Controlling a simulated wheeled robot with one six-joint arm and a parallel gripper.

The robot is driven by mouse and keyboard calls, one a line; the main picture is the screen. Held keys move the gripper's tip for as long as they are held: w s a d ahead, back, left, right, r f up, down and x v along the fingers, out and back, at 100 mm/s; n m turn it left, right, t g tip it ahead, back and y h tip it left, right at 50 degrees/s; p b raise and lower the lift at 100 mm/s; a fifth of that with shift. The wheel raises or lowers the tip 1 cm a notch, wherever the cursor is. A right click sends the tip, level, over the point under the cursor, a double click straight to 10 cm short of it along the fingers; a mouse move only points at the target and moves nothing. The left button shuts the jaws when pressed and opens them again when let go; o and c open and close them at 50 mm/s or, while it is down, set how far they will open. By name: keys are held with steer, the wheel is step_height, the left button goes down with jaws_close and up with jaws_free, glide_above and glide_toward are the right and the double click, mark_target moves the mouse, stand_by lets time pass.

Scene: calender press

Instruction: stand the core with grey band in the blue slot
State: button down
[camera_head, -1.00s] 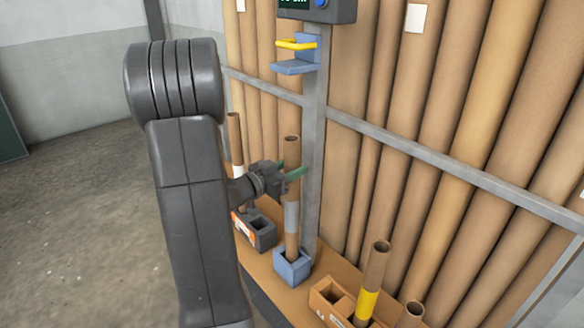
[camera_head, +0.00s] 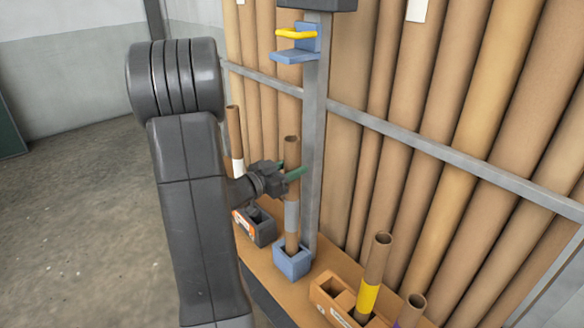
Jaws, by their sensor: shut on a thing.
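The core with grey band (camera_head: 291,215) is a brown cardboard tube with a grey band on its lower half. It stands upright, or nearly so, with its lower end inside the blue slot (camera_head: 292,264), a small blue box at the foot of a grey post. The slot's walls hide the tube's bottom end, so I cannot tell whether it touches the floor of the slot. My gripper (camera_head: 291,174), with green fingers, is shut on the tube above the grey band.
A yellow-banded core (camera_head: 368,297) stands in a tan box (camera_head: 325,293) at the lower right, with another tube beside it. A white-banded core (camera_head: 235,140) stands behind a dark grey box (camera_head: 262,232) at the left. The grey post (camera_head: 313,120) rises close behind the held tube, carrying a yellow bar (camera_head: 295,34).

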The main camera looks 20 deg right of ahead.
steer(key=shift+f, duration=0.3)
steer(key=c, duration=0.8)
jaws_free()
steer(key=shift+r, duration=0.1)
steer(key=v, duration=1.4)
steer(key=shift+p, duration=0.35)
steer(key=shift+d, duration=0.15)
steer(key=b+x, duration=0.1)
steer(key=x, duration=1.2)
steer(key=shift+w+d, duration=0.1)
steer(key=shift+d, duration=0.1)
steer(key=shift+d+r, duration=0.15)
steer(key=shift+r, duration=0.05)
steer(key=shift+r+p, duration=0.15)
steer(key=shift+p, duration=0.15)
